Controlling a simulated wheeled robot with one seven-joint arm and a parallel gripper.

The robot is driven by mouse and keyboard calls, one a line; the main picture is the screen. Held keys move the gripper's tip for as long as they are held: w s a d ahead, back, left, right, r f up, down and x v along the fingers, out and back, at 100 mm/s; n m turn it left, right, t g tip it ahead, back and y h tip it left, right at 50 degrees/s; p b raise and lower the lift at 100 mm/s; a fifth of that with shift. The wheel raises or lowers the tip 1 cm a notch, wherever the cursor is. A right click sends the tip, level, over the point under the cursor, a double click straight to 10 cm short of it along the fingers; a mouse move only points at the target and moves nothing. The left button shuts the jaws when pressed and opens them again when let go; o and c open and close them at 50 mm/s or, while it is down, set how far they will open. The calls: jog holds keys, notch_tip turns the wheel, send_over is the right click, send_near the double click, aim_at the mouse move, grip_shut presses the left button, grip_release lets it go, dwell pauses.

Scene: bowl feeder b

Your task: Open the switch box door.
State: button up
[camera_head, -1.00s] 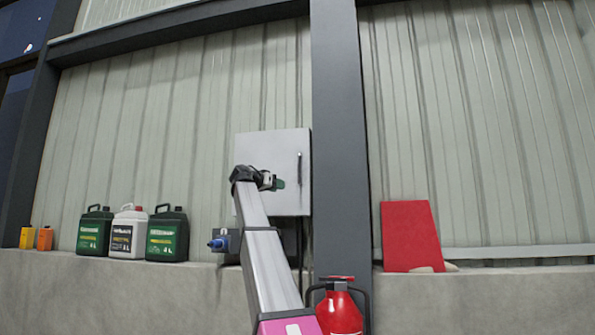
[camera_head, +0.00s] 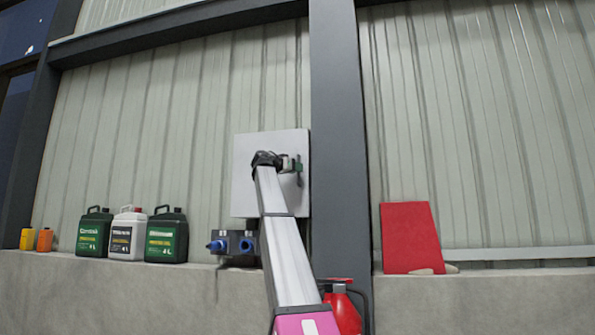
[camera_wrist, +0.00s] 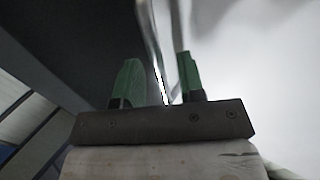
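The switch box (camera_head: 268,204) is a pale grey box on the corrugated wall, left of the dark column. Its door looks shut, with a thin upright handle (camera_head: 299,178) near the right edge. My gripper (camera_head: 292,164) is at the handle, and my arm hides part of the door. In the wrist view, the green fingers of my gripper (camera_wrist: 160,82) stand apart. A thin metallic bar, apparently the handle (camera_wrist: 153,45), runs down between them. I cannot tell whether either finger touches it. The bright door face (camera_wrist: 255,70) fills the right side.
The dark column (camera_head: 338,130) stands close to the right of the box. A blue-capped fitting (camera_head: 218,245) is below left. A red extinguisher (camera_head: 345,310) stands below. Several canisters (camera_head: 128,234) and a red panel (camera_head: 408,238) stand on the ledge.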

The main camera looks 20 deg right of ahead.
jog(key=shift+w+d, duration=0.25)
jog(key=shift+d, duration=0.4)
grip_shut()
